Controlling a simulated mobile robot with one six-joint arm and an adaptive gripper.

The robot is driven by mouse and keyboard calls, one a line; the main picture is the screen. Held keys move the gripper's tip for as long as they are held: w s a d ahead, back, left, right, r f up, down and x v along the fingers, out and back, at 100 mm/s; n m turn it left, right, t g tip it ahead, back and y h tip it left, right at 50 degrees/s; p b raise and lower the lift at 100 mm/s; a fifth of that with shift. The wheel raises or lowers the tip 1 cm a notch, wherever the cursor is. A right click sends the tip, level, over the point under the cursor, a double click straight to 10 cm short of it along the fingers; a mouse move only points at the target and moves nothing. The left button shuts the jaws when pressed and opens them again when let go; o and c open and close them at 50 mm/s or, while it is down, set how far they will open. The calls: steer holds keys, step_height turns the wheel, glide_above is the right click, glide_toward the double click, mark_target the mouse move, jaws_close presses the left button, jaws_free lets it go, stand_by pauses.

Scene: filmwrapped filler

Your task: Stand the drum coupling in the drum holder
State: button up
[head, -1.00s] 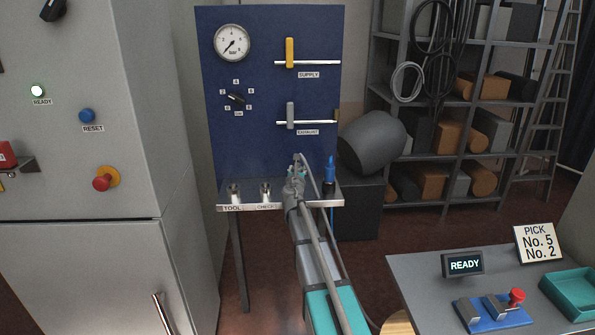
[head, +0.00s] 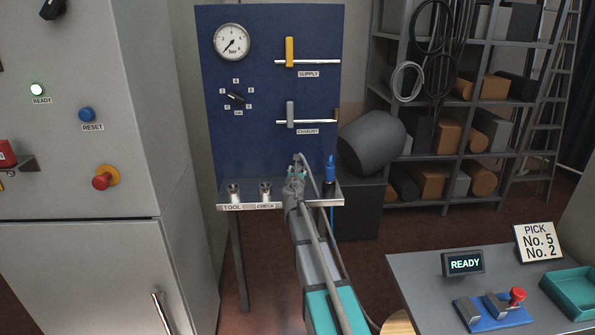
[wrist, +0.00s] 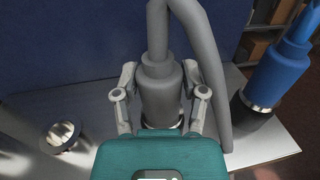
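A grey coupling (wrist: 160,95) on a thick grey hose stands upright between the fingers of my gripper (wrist: 160,70); I take it for the drum coupling. The fingers look closed on its sides. A bright metal ring shows low on it; its lower end and any holder under it are hidden behind my gripper. In the head view my gripper (head: 296,172) is over the right half of the metal shelf (head: 328,201). I cannot make out which holder is the drum holder; no drum label shows.
Empty metal cups labelled TOOL (head: 234,193) and CHECK (head: 265,192) are left of my gripper. A blue coupling (head: 330,170) stands in a black holder close on the right. The blue panel (head: 262,135) rises behind. A table (head: 415,285) is at lower right.

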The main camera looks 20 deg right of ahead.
steer(key=o, duration=0.4)
steer(key=shift+s, duration=0.1)
steer(key=v, duration=1.1)
steer(key=shift+s+a, duration=0.2)
steer(key=shift+s, duration=0.1)
stand_by(0.4)
